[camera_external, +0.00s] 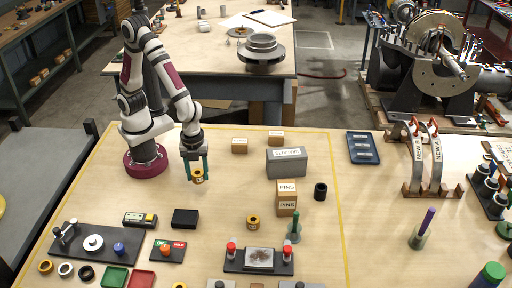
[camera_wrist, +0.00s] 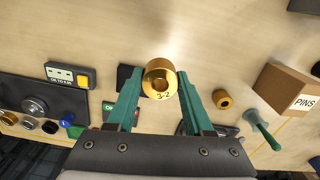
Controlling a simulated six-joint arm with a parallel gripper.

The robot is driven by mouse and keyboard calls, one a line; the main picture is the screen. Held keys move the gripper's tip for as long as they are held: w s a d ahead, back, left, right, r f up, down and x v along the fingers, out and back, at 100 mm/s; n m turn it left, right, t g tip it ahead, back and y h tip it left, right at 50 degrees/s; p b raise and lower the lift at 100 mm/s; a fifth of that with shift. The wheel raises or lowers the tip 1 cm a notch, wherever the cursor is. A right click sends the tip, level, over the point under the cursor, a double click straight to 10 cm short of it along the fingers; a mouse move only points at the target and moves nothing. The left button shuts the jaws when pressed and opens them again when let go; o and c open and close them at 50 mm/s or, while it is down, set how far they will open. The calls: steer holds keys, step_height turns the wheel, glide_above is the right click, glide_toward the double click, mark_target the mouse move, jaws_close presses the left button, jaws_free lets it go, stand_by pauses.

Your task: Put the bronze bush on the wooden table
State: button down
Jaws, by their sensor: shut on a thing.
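A bronze bush (camera_wrist: 163,96), a short gold ring marked "3-2", is between the fingertips of my gripper (camera_wrist: 160,76). The gripper is shut on it, one teal finger on each side. In the external view my gripper (camera_external: 197,172) points down in front of my base, with the bush (camera_external: 199,179) at its tips, apparently a little above the wooden table (camera_external: 225,190). A second bronze bush (camera_external: 253,221) stands on the table to the right and nearer the camera. It also shows in the wrist view (camera_wrist: 222,99).
A black block (camera_external: 185,218), a meter (camera_external: 140,219) and a green and red panel (camera_external: 167,251) lie left of and below the gripper. PINS boxes (camera_external: 287,204), a grey box (camera_external: 287,163) and a black ring (camera_external: 320,191) stand to the right. Bare wood surrounds the gripper.

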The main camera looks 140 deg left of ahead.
steer(key=s+a+n, duration=0.2)
steer(key=a+n, duration=0.1)
glide_above(230, 181)
steer(key=f, duration=0.6)
steer(key=shift+d+f, duration=0.25)
steer(key=shift+f, duration=0.1)
steer(key=shift+a+f, duration=0.15)
steer(key=shift+f, duration=0.95)
steer(key=shift+a+f, duration=0.15)
steer(key=shift+f, duration=0.9)
steer(key=shift+f, duration=0.1)
steer(key=shift+c, duration=1.4)
jaws_free()
